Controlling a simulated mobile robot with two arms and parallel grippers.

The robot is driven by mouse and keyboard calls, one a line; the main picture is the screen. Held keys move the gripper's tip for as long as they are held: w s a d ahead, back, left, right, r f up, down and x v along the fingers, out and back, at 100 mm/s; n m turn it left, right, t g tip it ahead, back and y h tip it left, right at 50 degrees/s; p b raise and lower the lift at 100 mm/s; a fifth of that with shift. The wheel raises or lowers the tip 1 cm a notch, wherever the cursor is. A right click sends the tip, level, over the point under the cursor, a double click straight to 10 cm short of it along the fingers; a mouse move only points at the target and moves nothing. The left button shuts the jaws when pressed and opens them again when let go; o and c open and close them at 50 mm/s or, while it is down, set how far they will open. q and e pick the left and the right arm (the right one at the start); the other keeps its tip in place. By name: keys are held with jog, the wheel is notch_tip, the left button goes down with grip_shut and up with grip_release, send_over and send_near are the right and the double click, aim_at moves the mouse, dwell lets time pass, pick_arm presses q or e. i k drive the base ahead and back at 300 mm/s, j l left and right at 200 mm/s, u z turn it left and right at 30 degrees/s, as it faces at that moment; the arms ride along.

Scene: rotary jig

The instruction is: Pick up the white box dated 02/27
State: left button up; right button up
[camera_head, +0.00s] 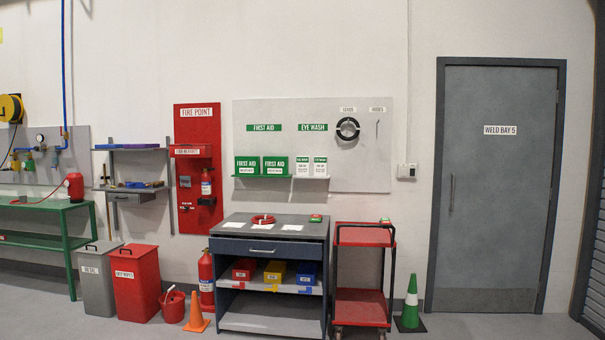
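Two small white boxes with green print stand side by side on a narrow wall shelf, under the EYE WASH sign (313,127). One is the left white box (302,167) and the other is the right white box (320,167). The dates on them are too small to read, so I cannot tell which one bears 02/27. Two green FIRST AID boxes, the left one (248,165) and the right one (275,165), stand to their left. Neither of my grippers shows in this view.
A grey workbench (270,230) with a red coiled item (262,219) on top stands below the shelf. A red cart (365,237) is right of it. A green cone (411,303) and an orange cone (196,313) stand on the floor.

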aim_at(320, 164)
jog(key=i+l+z, duration=0.25)
jog(key=i, duration=0.85)
jog(key=i+l+z, duration=0.3)
jog(key=i, duration=0.8)
jog(key=j, duration=0.1)
